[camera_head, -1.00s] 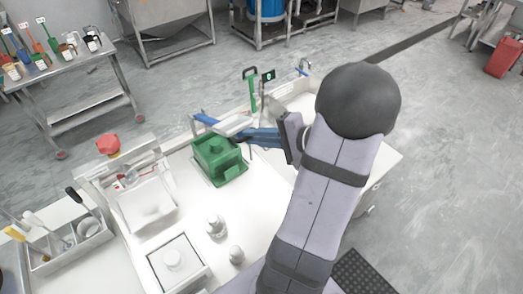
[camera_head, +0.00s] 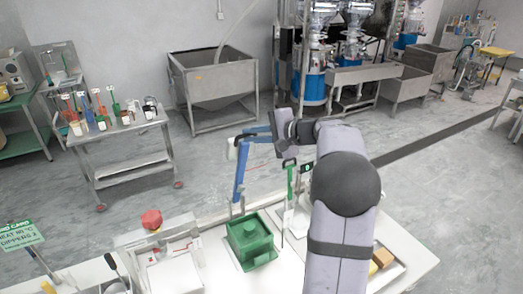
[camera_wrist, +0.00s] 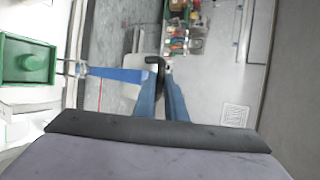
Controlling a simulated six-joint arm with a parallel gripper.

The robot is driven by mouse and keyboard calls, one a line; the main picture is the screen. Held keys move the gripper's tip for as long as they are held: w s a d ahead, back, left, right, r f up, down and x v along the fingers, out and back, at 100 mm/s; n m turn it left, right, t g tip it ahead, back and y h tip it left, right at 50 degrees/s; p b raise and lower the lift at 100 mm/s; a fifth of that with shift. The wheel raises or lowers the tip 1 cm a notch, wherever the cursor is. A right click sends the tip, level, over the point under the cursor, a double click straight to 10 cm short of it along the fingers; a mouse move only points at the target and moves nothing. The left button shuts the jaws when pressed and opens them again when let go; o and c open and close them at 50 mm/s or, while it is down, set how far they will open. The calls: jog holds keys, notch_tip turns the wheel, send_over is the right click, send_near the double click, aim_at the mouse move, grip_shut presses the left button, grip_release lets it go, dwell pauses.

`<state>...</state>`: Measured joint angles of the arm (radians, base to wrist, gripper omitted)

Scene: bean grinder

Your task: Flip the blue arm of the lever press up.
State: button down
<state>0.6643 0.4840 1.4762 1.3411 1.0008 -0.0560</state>
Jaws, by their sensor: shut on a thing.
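The lever press has a blue arm (camera_head: 240,178) that stands nearly upright in the head view, rising from beside the green block (camera_head: 250,241). A pale plate (camera_head: 232,149) sits near its top. My gripper (camera_head: 244,137) is at this upper end, its blue fingers shut on the arm. In the wrist view the blue arm (camera_wrist: 118,74) runs in from the left to the fingertips (camera_wrist: 158,72), where a black handle-like piece (camera_wrist: 154,61) shows. The exact contact is partly hidden. The green block (camera_wrist: 28,62) is at the left there.
A green stick with a black loop (camera_head: 290,180) stands right of the press. A red knob (camera_head: 151,219) is on the bench unit at the left. A steel cart (camera_head: 125,150) with several tools stands beyond.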

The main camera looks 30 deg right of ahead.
jog(key=w+r, duration=0.3)
jog(key=w, duration=0.7)
jog(key=shift+w+p, duration=0.15)
jog(key=shift+p, duration=0.25)
jog(key=shift+r, duration=0.15)
jog(key=c, duration=1.8)
grip_release()
jog(key=shift+c, duration=0.2)
jog(key=shift+o, duration=0.2)
jog(key=shift+s, duration=0.2)
jog(key=shift+w+f, duration=0.15)
jog(key=shift+f, duration=0.05)
jog(key=shift+d, duration=0.1)
